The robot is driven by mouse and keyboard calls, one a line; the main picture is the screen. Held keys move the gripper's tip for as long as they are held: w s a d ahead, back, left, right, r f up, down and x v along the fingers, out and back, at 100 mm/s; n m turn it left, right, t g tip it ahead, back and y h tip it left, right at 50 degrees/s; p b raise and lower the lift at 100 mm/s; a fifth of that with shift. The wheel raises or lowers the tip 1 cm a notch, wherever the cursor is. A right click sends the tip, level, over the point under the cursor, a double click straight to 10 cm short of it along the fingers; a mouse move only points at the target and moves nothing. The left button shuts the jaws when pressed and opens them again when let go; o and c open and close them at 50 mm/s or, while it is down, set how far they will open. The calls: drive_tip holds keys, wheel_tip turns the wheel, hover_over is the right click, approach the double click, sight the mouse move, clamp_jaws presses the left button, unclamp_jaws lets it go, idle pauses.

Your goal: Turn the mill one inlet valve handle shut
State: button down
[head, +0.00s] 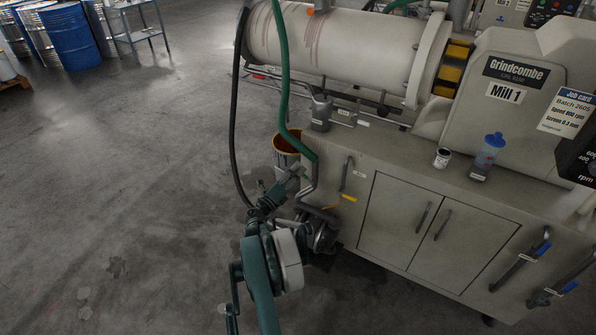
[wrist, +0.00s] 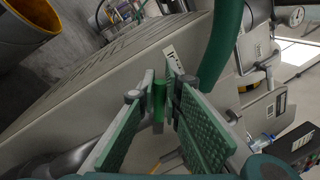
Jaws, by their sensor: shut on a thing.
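In the wrist view a short green handle (wrist: 160,95) stands between the two green fingers of my gripper (wrist: 161,88). The fingers are shut on it near their tips. I take it for the inlet valve handle; its label (wrist: 170,52) is too small to read. In the head view my gripper (head: 296,174) is at the left end of the Mill 1 cabinet, beside the bent grey pipe (head: 313,172) below the green hose (head: 283,80). There the handle is hidden or too small to make out, so its angle is unclear.
A grey lever (head: 346,172) and a yellow-tipped handle (head: 349,198) are on the cabinet (head: 395,225) just right of my gripper. An orange-rimmed bucket (head: 285,158) stands behind it.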

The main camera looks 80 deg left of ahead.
drive_tip(key=c, duration=2.5)
unclamp_jaws()
drive_tip(key=shift+o, duration=0.2)
drive_tip(key=v, duration=1.2)
drive_tip(key=shift+c, duration=0.5)
